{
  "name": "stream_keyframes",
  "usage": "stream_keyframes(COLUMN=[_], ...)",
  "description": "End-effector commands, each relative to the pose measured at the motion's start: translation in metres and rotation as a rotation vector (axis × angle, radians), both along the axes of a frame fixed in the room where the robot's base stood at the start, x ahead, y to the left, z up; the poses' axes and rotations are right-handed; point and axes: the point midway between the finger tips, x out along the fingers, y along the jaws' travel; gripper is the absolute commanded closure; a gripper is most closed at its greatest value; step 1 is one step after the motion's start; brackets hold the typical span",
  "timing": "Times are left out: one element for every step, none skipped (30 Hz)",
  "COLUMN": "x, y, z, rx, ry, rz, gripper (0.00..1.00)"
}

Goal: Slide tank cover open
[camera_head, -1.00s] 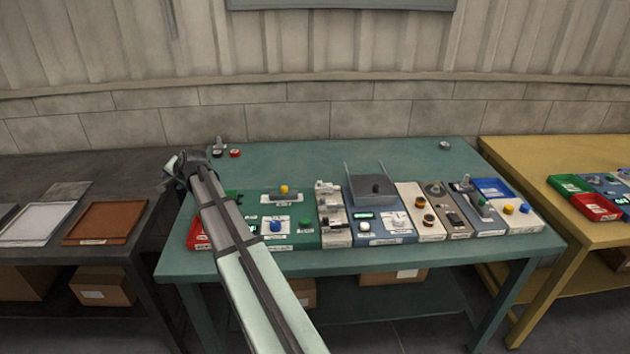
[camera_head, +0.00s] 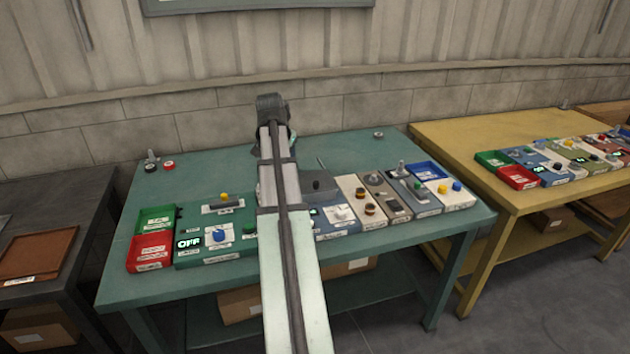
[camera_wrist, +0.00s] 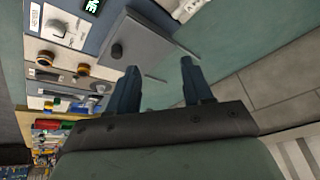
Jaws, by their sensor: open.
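The tank cover is a dark grey square plate (camera_wrist: 143,48) with a round knob (camera_wrist: 116,50), on a blue-grey module between two thin rails. In the head view the cover (camera_head: 324,193) and its knob (camera_head: 318,185) show just right of my arm, which hides the cover's left part. My gripper (camera_wrist: 159,75) is open and empty. In the wrist view its two fingers point toward the table, with the cover ahead of the left finger and apart from it. In the head view the fingers are hidden behind my wrist.
A row of modules with knobs and switches runs along the green table (camera_head: 350,143). A green bin (camera_head: 155,218) and a red bin (camera_head: 150,250) sit at its left end, a blue tray (camera_head: 427,171) at the right. The back of the table is mostly clear.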

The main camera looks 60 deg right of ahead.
Motion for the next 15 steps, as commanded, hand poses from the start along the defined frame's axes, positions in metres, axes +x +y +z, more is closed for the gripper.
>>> stream_keyframes(x=[-0.022, -0.031, -0.043, -0.050, -0.056, -0.063, -0.066, -0.069, -0.072, -0.073, -0.074, -0.074, -0.074, -0.074, -0.074], y=[-0.007, -0.010, -0.013, -0.015, -0.016, -0.018, -0.019, -0.019, -0.020, -0.021, -0.021, -0.022, -0.023, -0.024, -0.025], z=[0.004, 0.006, 0.009, 0.010, 0.012, 0.013, 0.014, 0.014, 0.014, 0.014, 0.013, 0.011, 0.009, 0.006, 0.002], rx=[0.001, 0.002, 0.004, 0.004, 0.005, 0.008, 0.009, 0.009, 0.010, 0.010, 0.010, 0.011, 0.011, 0.011, 0.012], ry=[0.023, 0.035, 0.049, 0.059, 0.067, 0.076, 0.081, 0.085, 0.089, 0.091, 0.092, 0.093, 0.093, 0.093, 0.093], rz=[-0.030, -0.044, -0.061, -0.071, -0.080, -0.091, -0.096, -0.101, -0.105, -0.107, -0.107, -0.109, -0.108, -0.108, -0.108], gripper=[0.50, 0.50, 0.50, 0.50, 0.50, 0.50, 0.50, 0.50, 0.50, 0.50, 0.50, 0.50, 0.50, 0.50, 0.50])
